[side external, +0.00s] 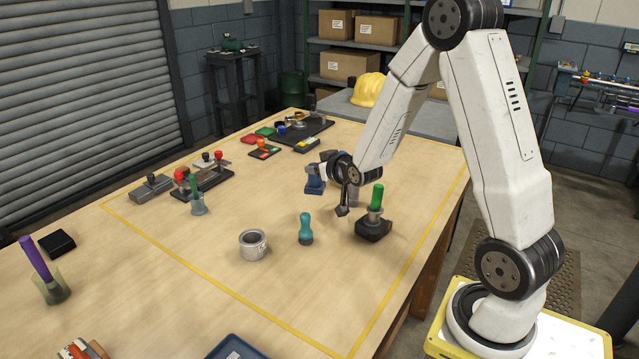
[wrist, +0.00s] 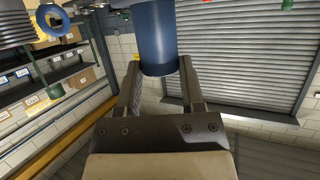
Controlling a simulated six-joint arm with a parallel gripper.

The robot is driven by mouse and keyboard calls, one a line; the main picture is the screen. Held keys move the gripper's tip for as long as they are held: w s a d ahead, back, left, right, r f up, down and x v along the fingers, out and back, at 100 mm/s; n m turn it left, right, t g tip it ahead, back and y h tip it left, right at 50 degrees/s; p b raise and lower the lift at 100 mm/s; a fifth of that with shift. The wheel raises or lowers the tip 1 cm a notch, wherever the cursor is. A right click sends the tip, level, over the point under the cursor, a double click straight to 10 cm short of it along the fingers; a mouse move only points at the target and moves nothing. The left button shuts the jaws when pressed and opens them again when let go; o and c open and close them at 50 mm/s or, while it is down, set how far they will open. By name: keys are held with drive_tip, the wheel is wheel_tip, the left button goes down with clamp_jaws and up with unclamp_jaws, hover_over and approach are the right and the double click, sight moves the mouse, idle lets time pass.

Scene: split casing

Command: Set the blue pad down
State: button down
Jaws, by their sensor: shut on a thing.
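My gripper (side external: 322,171) reaches left, low over the right half of the wooden table, and is shut on a blue piece (side external: 314,184), which I take for the blue pad. In the wrist view my gripper (wrist: 160,68) has one finger on each side of this blue piece (wrist: 158,35), which looks like a smooth cylinder. Its far end runs out of the top of that view. In the side view it is upright and close to the tabletop; I cannot tell whether it touches.
A green-handled tool in a black base (side external: 374,227) stands close on the right. A teal knobbed piece (side external: 306,230) and a grey metal ring (side external: 253,244) stand in front. A dark tray (side external: 318,128) with parts lies behind. Bare tabletop lies left of the gripper.

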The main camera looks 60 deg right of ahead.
sight(319, 194)
drive_tip(key=shift+f, duration=2.05)
drive_tip(key=shift+f, duration=0.1)
drive_tip(key=shift+f, duration=1.7)
drive_tip(key=shift+f, duration=0.1)
drive_tip(key=shift+c, duration=1)
unclamp_jaws()
drive_tip(key=v, duration=0.7)
drive_tip(key=shift+s+r, duration=0.2)
drive_tip(key=shift+r, duration=0.05)
drive_tip(key=shift+a, duration=0.1)
